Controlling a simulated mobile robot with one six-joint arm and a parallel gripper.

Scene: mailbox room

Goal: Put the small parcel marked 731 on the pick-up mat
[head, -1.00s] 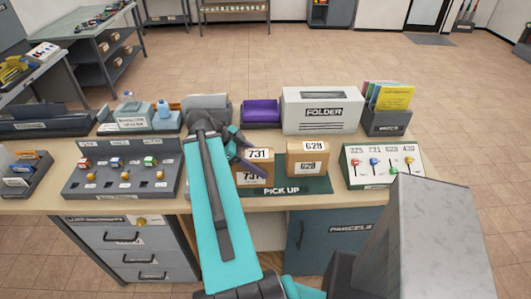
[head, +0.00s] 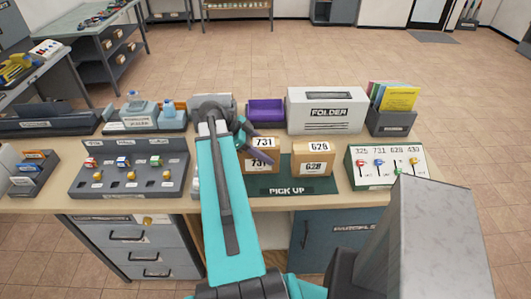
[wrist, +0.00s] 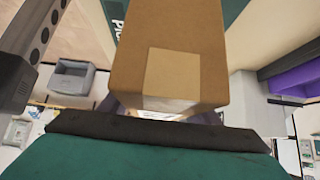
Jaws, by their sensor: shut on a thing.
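The small parcel marked 731 (head: 262,156) is a brown box with white labels, at the left part of the green pick-up mat (head: 300,187). My gripper (head: 247,142) is shut on this parcel from its left side. In the wrist view the parcel (wrist: 172,60) fills the middle, between the fingers, with a plain tan patch facing the camera. A second brown parcel marked 628 (head: 314,165) stands on the mat to its right, with a gap between them. I cannot tell whether the held parcel touches the mat.
A white folder machine (head: 326,110) and a purple tray (head: 265,111) stand behind the parcels. A key board (head: 388,166) is right of the mat. A grey sorter with coloured blocks (head: 130,174) is to the left.

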